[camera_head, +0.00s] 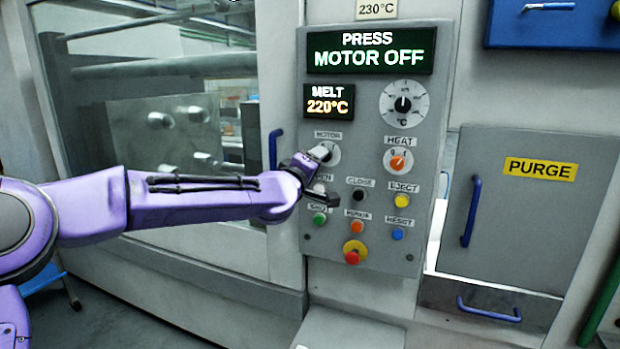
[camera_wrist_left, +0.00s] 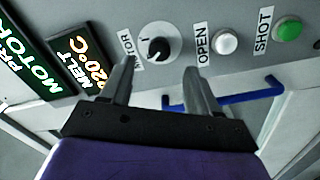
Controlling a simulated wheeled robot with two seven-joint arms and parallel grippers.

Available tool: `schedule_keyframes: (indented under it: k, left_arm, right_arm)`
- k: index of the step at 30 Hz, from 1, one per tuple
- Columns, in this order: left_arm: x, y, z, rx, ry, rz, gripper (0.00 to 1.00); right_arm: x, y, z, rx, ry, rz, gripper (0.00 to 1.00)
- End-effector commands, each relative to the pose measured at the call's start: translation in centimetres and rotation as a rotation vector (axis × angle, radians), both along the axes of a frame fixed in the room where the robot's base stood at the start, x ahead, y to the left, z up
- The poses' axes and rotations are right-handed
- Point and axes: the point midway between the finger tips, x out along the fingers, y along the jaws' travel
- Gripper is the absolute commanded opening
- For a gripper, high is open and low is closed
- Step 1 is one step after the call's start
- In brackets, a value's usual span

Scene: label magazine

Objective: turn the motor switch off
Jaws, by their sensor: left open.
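The motor switch is a black knob on a pale round dial, below the MOTOR label on the grey control panel (camera_head: 310,235). In the left wrist view the switch (camera_wrist_left: 159,48) shows between and just beyond my finger tips. In the head view the dial (camera_head: 334,158) is partly covered by a finger. My left gripper (camera_head: 328,177) is open in front of the panel; it also shows in the left wrist view (camera_wrist_left: 160,65), with nothing between its fingers. I cannot tell whether it touches the knob. My right gripper is not in view.
A display (camera_head: 370,50) reads PRESS MOTOR OFF. The heat knob (camera_head: 398,161) is right of the motor switch. Several push buttons sit below, including the white OPEN button (camera_wrist_left: 224,42) and a red button on yellow (camera_head: 353,254). A blue handle (camera_head: 275,149) is at the left.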

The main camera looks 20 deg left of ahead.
Motion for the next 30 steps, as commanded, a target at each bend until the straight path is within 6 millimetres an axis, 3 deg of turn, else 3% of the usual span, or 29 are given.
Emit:
schedule_keyframes:
  k: [3,7,23,26,29,30]
  left_arm:
    - [-2.5,0.1,-0.3,-0.001,-0.002,-0.001,0.61]
    - [-3.9,0.2,-0.2,0.000,-0.001,0.000,0.61]
    - [-4.3,0.7,0.1,-0.013,-0.015,0.027,0.61]
    - [-5.3,0.8,-4.8,0.014,0.028,0.080,0.61]
    - [-6.3,0.8,-13.4,0.083,0.146,0.112,0.61]
    - [-7.0,0.9,-17.1,0.115,0.201,0.121,0.61]
  right_arm:
    - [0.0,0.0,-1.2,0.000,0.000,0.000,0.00]
    - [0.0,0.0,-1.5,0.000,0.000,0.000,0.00]
    - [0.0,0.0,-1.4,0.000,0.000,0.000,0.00]
    - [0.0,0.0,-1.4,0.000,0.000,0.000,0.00]
    - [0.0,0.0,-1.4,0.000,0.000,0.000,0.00]
    - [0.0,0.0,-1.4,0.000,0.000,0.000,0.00]
